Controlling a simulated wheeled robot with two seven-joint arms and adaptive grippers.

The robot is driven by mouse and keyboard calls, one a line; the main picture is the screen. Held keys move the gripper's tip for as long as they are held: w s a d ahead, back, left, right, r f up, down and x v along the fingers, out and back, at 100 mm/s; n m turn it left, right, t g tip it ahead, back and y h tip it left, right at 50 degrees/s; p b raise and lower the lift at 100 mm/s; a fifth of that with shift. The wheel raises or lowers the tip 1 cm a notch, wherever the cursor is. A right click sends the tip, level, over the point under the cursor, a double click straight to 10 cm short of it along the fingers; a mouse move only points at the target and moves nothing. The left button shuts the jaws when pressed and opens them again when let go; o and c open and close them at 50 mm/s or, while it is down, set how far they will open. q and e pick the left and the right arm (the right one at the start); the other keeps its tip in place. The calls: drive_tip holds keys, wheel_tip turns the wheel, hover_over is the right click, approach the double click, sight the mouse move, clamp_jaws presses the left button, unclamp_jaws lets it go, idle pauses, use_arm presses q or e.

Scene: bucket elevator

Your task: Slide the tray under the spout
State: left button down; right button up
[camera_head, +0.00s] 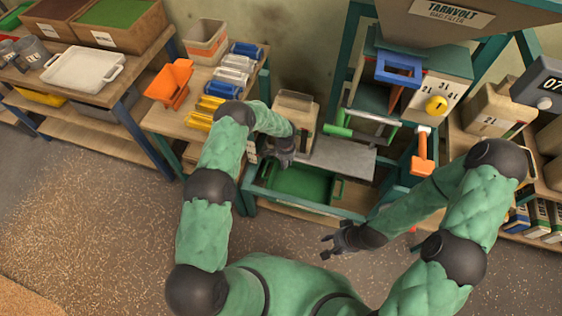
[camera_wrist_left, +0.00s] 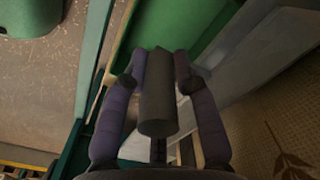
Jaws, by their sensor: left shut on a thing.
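A green tray (camera_head: 300,185) lies low in a teal frame, below a flat grey plate (camera_head: 338,158); a green handle shows at its right end. My left gripper (camera_head: 285,158) is at the tray's upper left. In the left wrist view its fingers (camera_wrist_left: 160,85) are shut on a dark grey round bar (camera_wrist_left: 158,108). Green surface lies right behind the bar, but I cannot tell how the two join. My right gripper (camera_head: 325,246) is open and empty, in front of the frame and apart from the tray. I cannot tell which part is the spout.
A hopper (camera_head: 450,20) marked TARNVOLT stands above a machine with a blue frame part (camera_head: 398,70), a green bar (camera_head: 352,133) and an orange handle (camera_head: 422,155). A white tray (camera_head: 83,70) rests on the left bench. The front floor is clear.

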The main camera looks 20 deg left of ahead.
use_arm(q)
drive_tip(key=d+b, duration=0.4)
drive_tip(key=d, duration=1.1)
drive_tip(key=shift+s+d+b, duration=0.2)
drive_tip(key=shift+s+b, duration=0.1)
drive_tip(key=c, duration=1)
unclamp_jaws()
